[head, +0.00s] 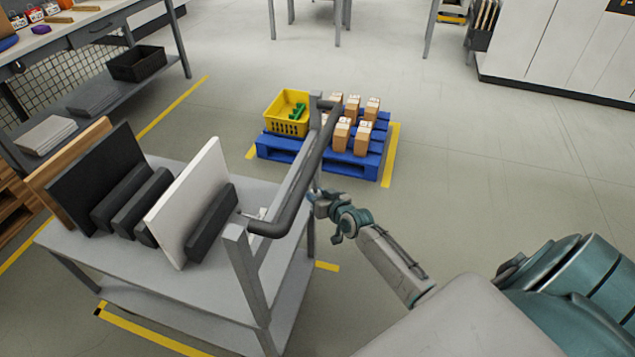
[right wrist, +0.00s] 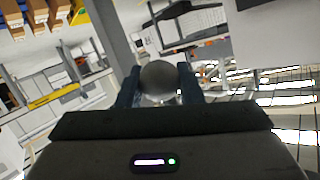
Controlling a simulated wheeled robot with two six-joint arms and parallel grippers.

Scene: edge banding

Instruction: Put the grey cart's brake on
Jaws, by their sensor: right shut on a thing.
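The grey cart (head: 140,275) stands at the left in the head view, with upright panels on its top. Its dark tubular push handle (head: 312,165) is on the right end, on grey posts. My right gripper (head: 316,196) is at that end, close beside the handle and a post. In the right wrist view its two dark fingers are shut on a dark grey rounded knob (right wrist: 160,78). The head view hides the knob behind the gripper, so I cannot tell the brake's position. My left gripper is out of view.
A blue pallet (head: 283,153) with a yellow crate (head: 284,124) and several cardboard boxes (head: 341,134) sits on the floor beyond the handle. A workbench (head: 75,35) stands at the upper left. The floor at the right is mostly clear.

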